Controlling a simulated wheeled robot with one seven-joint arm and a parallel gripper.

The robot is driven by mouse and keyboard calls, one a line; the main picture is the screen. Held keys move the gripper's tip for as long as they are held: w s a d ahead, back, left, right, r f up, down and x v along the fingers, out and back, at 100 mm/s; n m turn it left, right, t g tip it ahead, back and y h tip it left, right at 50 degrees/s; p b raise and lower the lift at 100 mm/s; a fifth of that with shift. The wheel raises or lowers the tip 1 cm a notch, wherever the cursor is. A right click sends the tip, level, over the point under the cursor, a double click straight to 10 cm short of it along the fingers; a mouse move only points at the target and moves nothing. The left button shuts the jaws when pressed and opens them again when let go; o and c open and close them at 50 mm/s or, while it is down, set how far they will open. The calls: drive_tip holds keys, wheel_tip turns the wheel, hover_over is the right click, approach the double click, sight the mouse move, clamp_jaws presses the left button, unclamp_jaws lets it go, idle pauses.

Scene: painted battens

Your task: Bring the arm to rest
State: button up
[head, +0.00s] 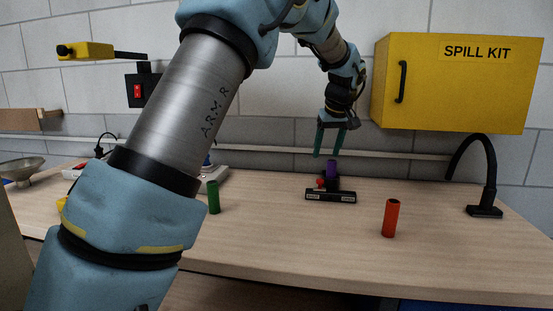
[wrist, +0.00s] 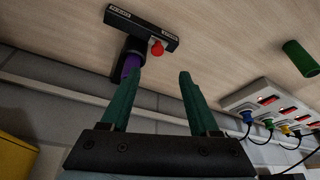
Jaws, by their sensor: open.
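My gripper (head: 328,152) hangs above the back of the bench, its dark green fingers pointing down and apart. Nothing is between them; the wrist view shows the open fingers too (wrist: 156,78). A purple cylinder (head: 331,168) stands upright at a black stand (head: 330,197) with a red knob, just below the fingertips in the head view. In the wrist view the purple cylinder (wrist: 131,66) shows beside the left finger, partly covered by it. My arm crosses the left half of the head view, bent, with its forearm raised.
A green cylinder (head: 214,197) and an orange-red cylinder (head: 390,218) stand on the bench (head: 290,235). A yellow spill kit box (head: 455,85) hangs at right above a black gooseneck (head: 489,185). A socket strip (wrist: 268,97) with plugs lies near the wall. The front middle is clear.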

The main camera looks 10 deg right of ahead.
drive_tip(key=a+f+g, duration=0.1)
drive_tip(key=a+f, duration=0.3)
drive_tip(key=a, duration=0.9)
drive_tip(key=shift+m+g, duration=0.3)
drive_tip(key=shift+g, duration=0.4)
drive_tip(key=s+a+f, duration=0.2)
drive_tip(key=s+a, duration=0.1)
drive_tip(key=a, duration=0.3)
drive_tip(key=s+a+f, duration=0.2)
drive_tip(key=s+a, duration=0.1)
drive_tip(key=a, duration=0.4)
drive_tip(key=s+a+f, duration=0.2)
drive_tip(key=s+a, duration=0.1)
drive_tip(key=a, duration=0.4)
drive_tip(key=shift+s+a, duration=0.1)
drive_tip(key=shift+s, duration=0.05)
drive_tip(key=s+a+f, duration=0.3)
drive_tip(key=s+a, duration=0.3)
drive_tip(key=s, duration=0.3)
drive_tip(key=shift+a+f, duration=0.2)
drive_tip(key=shift+a, duration=0.2)
drive_tip(key=shift+w, duration=0.1)
